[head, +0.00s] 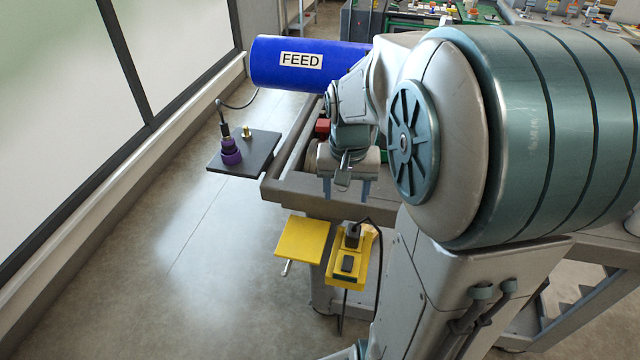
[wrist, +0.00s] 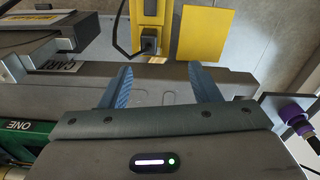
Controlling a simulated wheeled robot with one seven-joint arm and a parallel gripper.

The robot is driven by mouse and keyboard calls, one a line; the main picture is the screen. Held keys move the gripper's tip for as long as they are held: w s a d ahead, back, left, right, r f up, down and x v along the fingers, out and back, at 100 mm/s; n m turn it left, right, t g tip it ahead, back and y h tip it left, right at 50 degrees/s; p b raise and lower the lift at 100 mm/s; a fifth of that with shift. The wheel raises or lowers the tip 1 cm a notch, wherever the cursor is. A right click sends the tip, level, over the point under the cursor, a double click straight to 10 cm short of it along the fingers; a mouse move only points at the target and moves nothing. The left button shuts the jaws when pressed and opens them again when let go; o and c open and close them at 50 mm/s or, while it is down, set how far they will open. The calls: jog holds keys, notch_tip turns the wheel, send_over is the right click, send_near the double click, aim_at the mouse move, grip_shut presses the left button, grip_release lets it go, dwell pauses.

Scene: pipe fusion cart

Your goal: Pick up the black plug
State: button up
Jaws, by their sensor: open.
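The black plug (head: 353,231) sits upright in the yellow socket box (head: 343,280) on the cart's side, with a black cable running from it. In the wrist view the plug (wrist: 149,46) shows in the yellow box (wrist: 150,14), beyond and between the fingertips in the picture. My gripper (head: 346,190) is open and empty, pointing down at the cart's edge, above the plug in the head picture. In the wrist view my gripper (wrist: 163,76) has its two blue-grey fingers spread wide, apart from the plug. I cannot tell how far the fingers are from it.
A yellow flap (head: 303,241) sticks out beside the box. The cart's grey edge (head: 290,196) lies beside my gripper. A dark shelf (head: 255,152) holds a purple-and-black connector (head: 230,151) and a brass fitting (head: 246,132). A blue FEED cylinder (head: 305,66) is behind. Floor at left is clear.

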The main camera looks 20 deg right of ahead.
jog(key=m+b, duration=0.1)
jog(key=m, duration=0.1)
send_over(354, 230)
notch_tip(354, 230, down, 5)
jog(key=shift+g, duration=0.3)
jog(key=f, duration=0.5)
jog(key=w+f+b, duration=0.1)
jog(key=f, duration=0.2)
jog(key=shift+a+f, duration=0.15)
jog(key=shift+f, duration=0.05)
jog(key=shift+s+f, duration=0.25)
jog(key=shift+f, duration=1.15)
jog(key=shift+s+f, duration=0.2)
jog(key=shift+f, duration=1.15)
jog(key=c, duration=1.1)
